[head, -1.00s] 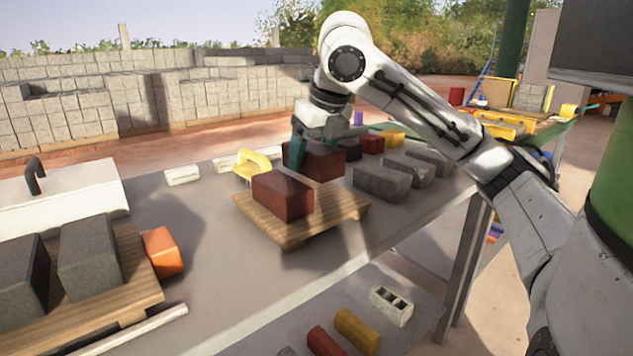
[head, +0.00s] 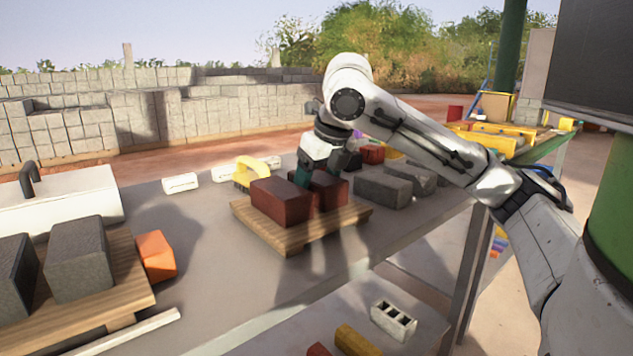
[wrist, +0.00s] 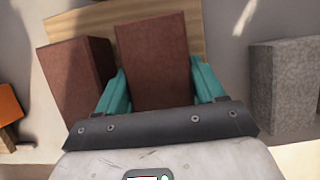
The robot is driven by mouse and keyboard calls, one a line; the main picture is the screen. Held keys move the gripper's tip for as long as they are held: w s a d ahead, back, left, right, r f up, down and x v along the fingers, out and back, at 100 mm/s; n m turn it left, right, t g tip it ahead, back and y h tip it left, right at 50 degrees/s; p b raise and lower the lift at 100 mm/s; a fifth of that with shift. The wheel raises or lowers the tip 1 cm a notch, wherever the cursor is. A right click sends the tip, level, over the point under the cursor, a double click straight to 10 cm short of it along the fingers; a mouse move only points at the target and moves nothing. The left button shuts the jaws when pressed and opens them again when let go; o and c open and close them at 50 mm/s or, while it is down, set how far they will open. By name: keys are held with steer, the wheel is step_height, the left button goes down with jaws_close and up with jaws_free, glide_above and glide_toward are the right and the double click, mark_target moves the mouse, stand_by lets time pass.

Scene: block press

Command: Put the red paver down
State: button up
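My gripper (head: 322,178) has teal fingers on either side of a dark red paver (head: 331,190), and they appear to touch it. In the wrist view this paver (wrist: 153,62) sits between the two fingers (wrist: 160,82). The held paver is upright over the right part of a wooden board (head: 290,238), at about the same height as a second red paver (head: 280,201) on its left. A narrow gap shows between the two pavers in the wrist view. The held paver's underside is hidden, so I cannot tell if it touches the board.
At left are an orange block (head: 155,256) and another board (head: 125,290) with dark grey blocks. The grey table between the boards is clear.

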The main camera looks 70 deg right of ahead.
steer(key=shift+o, duration=0.8)
steer(key=shift+r, duration=0.2)
steer(key=p+v, duration=0.5)
steer(key=v, duration=0.5)
steer(key=shift+s+r, duration=0.1)
steer(key=shift+r, duration=0.15)
steer(key=shift+s+a+r+p, duration=0.25)
steer(key=shift+s+r+p, duration=0.1)
steer(key=shift+r, duration=0.3)
steer(key=shift+f, duration=0.1)
